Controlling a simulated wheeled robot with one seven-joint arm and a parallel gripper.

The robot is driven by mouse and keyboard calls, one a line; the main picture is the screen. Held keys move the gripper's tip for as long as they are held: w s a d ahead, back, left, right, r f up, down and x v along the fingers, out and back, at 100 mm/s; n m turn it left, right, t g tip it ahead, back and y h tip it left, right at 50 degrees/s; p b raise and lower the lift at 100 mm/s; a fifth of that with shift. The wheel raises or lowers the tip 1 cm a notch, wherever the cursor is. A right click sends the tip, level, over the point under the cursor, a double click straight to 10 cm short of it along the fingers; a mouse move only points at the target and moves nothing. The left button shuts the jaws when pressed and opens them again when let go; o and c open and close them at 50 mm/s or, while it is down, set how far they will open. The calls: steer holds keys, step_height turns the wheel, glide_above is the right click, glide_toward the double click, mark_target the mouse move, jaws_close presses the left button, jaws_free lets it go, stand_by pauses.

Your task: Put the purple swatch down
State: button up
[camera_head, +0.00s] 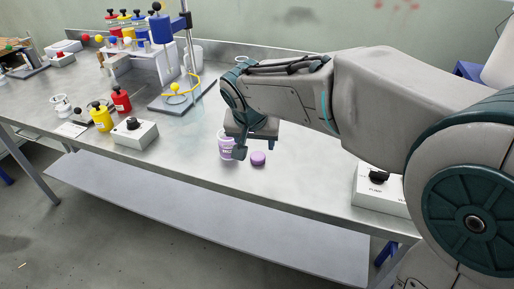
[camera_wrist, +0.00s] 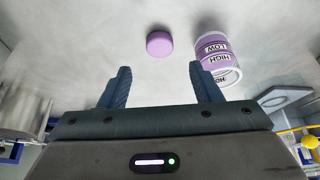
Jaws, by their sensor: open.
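The purple swatch, a small round disc (camera_head: 258,158), lies flat on the steel bench near its front edge. In the wrist view the swatch (camera_wrist: 159,43) sits beyond the fingertips, roughly in line with the gap between them, and nothing touches it. My gripper (camera_wrist: 161,72) is open and empty above the bench. In the head view my gripper (camera_head: 242,152) is just left of the swatch, partly in front of a purple-and-white cup (camera_head: 225,150). The cup, marked HIGH and LOW, also stands right of the swatch in the wrist view (camera_wrist: 210,42).
A grey box with a black knob (camera_head: 135,133), a yellow bottle (camera_head: 101,117) and a red bottle (camera_head: 121,100) stand left. A stand with a yellow ring (camera_head: 182,90) is behind. A pump switch box (camera_head: 377,190) is at right.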

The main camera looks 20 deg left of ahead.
steer(key=shift+v, duration=2.35)
steer(key=s+d+f, duration=0.2)
steer(key=d, duration=0.6)
steer(key=s+d+f+g, duration=0.1)
steer(key=s+d+f, duration=0.1)
steer(key=d, duration=0.6)
steer(key=s+d+f+m+g+h, duration=0.1)
steer(key=s+d+f, duration=0.1)
steer(key=d, duration=0.6)
steer(key=shift+s+d, duration=0.1)
steer(key=shift+s, duration=0.5)
steer(key=s+d+f, duration=0.3)
steer(key=s+d, duration=0.2)
steer(key=s, duration=0.1)
steer(key=shift+f+g+y, duration=0.25)
steer(key=shift+g+y, duration=0.05)
steer(key=shift+g, duration=0.1)
steer(key=shift+r, duration=0.1)
